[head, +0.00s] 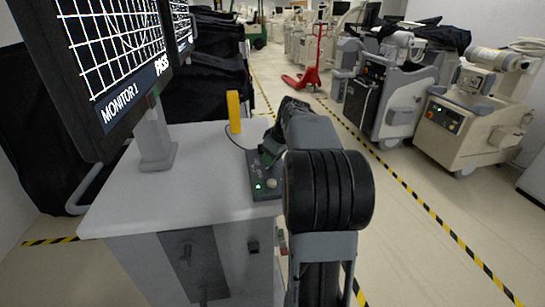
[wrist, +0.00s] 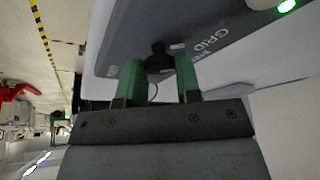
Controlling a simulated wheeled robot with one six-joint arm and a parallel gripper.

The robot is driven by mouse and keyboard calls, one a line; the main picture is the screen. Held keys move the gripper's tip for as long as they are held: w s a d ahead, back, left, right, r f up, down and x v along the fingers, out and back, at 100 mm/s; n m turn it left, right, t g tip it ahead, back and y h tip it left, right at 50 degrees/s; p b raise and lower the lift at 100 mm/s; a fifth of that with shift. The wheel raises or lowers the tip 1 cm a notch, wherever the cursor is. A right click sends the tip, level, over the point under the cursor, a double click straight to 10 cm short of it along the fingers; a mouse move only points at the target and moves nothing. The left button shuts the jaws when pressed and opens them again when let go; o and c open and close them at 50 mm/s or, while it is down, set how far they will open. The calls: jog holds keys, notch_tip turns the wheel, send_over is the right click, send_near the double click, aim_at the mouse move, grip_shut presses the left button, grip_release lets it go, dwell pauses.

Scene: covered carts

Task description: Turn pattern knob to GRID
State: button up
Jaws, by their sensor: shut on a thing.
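The black pattern knob (wrist: 159,62) sits near the edge of a grey control box, and it is between the green fingers of my gripper (wrist: 158,78) in the wrist view. The gripper is shut on it. The word GRID is printed on the box beside the knob. The control box (head: 262,190) lies on the cart's white top in the head view, with a green light lit. My gripper (head: 268,154) is at the box's far end there, and my arm hides much of it. The monitor (head: 110,60) shows a white grid, the word PASS and MONITOR 1.
A second monitor is partly visible at upper left. Covered carts, a red pallet jack (head: 308,75) and medical machines (head: 480,110) stand farther off. The taped aisle is open.

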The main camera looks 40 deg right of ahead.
jog(key=shift+n, duration=0.3)
dwell(0.4)
jog(key=o, duration=0.9)
jog(key=p+v, duration=0.1)
jog(key=v, duration=1.3)
jog(key=shift+d+f+p, duration=0.1)
jog(key=shift+d+p, duration=0.1)
jog(key=shift+p, duration=0.15)
